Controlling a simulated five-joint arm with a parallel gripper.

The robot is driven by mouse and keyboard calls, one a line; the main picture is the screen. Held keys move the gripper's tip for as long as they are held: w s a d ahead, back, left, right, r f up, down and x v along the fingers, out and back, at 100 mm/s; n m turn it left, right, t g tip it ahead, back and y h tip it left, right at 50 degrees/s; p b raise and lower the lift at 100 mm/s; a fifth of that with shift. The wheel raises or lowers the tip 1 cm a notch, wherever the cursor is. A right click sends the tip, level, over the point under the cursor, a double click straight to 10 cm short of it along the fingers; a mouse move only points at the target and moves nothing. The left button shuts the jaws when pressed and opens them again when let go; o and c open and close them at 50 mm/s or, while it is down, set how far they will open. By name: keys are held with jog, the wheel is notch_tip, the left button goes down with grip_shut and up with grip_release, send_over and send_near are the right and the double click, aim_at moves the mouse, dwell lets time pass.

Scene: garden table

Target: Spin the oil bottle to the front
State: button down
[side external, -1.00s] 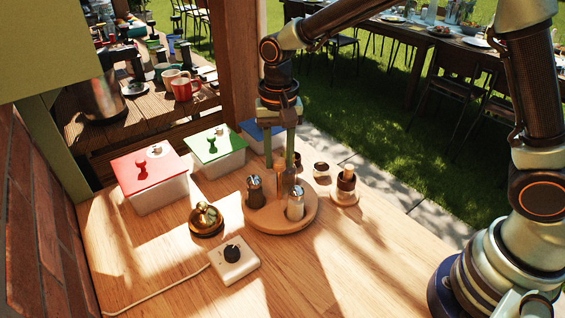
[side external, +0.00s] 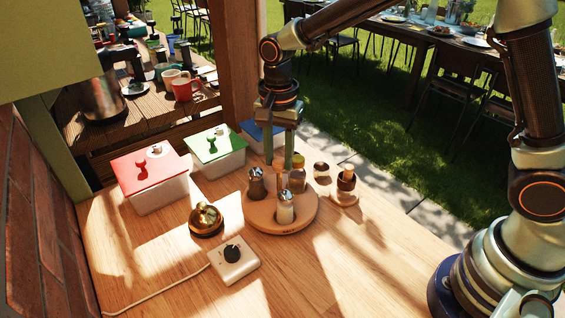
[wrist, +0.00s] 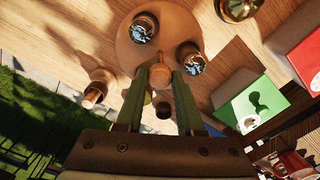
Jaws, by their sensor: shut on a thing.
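A round wooden turntable (side external: 262,222) stands on the table, with faint lettering on its front rim. My gripper (side external: 278,160) is shut on the turntable's central wooden knob (wrist: 160,76), between its green fingers in the wrist view. The oil bottle (side external: 298,178), amber with a yellowish top, stands behind and right of the knob, close to the right finger and partly hidden. A salt shaker (side external: 285,209) stands at the front and a dark pepper shaker (side external: 257,184) at the left; both tops also show in the wrist view.
A brass bell (side external: 206,220) and a white dial box (side external: 233,262) with a cord lie left of the turntable. Red (side external: 150,170), green (side external: 216,146) and blue lidded boxes line the back.

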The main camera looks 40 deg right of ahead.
jog(key=shift+r+m, duration=0.15)
jog(key=shift+m, duration=0.45)
dwell(0.3)
jog(key=c, duration=0.5)
grip_release()
notch_tip(320, 180, up, 12)
